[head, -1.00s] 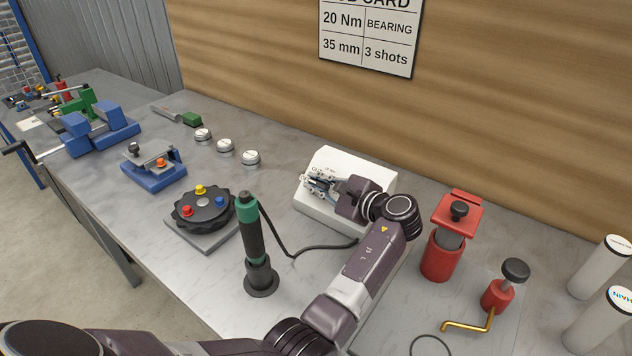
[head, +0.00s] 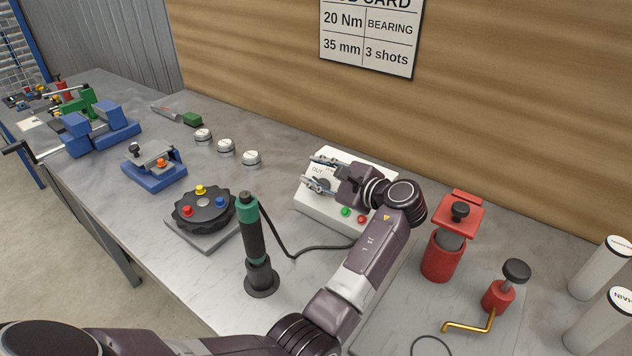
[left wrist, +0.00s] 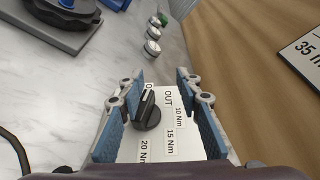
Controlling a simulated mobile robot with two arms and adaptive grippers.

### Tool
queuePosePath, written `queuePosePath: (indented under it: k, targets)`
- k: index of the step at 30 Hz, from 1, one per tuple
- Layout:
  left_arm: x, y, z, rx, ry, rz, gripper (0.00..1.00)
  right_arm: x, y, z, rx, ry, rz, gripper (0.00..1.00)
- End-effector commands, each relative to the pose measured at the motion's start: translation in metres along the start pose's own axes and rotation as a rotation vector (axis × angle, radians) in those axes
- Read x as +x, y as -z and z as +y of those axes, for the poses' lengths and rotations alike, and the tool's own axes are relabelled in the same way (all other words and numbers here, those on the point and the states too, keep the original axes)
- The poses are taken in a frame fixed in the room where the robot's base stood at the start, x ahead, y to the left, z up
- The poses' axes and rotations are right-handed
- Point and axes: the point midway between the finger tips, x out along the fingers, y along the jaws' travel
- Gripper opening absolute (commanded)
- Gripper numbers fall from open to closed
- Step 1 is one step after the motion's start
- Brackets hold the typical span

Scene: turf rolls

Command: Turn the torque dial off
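The torque dial is a black knob (left wrist: 148,110) on a white sloped box (head: 309,213). A pale mark shows on the knob's upper end in the left wrist view, near a partly hidden label starting with O. Labels 10 Nm, 15 Nm, 20 Nm and OUT are printed around it. My left gripper (head: 321,173) is open over the box. In the left wrist view its fingers (left wrist: 160,78) are spread on either side of the knob, with gaps showing. My right gripper is not in view.
Green (head: 346,211) and red (head: 362,219) buttons sit on the box's front. An upright green and black tool (head: 252,240) stands left of it, with a cable. A red jack-like piece (head: 442,255) stands to the right. A round black fixture (head: 204,212) is further left.

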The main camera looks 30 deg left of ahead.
Motion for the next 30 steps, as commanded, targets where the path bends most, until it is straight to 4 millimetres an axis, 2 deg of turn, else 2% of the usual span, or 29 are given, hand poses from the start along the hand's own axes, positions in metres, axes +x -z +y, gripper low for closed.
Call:
queuePosePath:
  k: [1,3,9,20,23,26,27,29,30]
  targets:
    - [-0.005,-0.010,-0.012,-0.011,0.008,0.000,0.29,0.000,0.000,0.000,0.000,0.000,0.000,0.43]
    - [-0.008,-0.020,-0.021,-0.011,0.007,0.000,0.29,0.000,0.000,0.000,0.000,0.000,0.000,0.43]
    - [-0.015,-0.039,-0.039,-0.008,0.005,0.000,0.29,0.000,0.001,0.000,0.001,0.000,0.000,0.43]
    - [-0.017,-0.044,-0.043,-0.004,0.004,0.000,0.29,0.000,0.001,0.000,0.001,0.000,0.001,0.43]
    - [-0.016,-0.046,-0.046,-0.009,0.013,-0.003,0.38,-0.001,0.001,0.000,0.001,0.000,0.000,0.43]
    - [-0.015,-0.058,-0.072,-0.050,0.093,-0.021,0.49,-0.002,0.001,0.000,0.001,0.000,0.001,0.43]
    - [-0.014,-0.067,-0.091,-0.079,0.155,-0.034,0.53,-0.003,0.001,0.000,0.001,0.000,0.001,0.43]
    - [-0.018,-0.085,-0.129,-0.133,0.283,-0.055,0.55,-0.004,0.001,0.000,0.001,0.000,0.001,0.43]
    - [-0.023,-0.099,-0.158,-0.172,0.386,-0.068,0.55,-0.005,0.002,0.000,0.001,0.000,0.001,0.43]
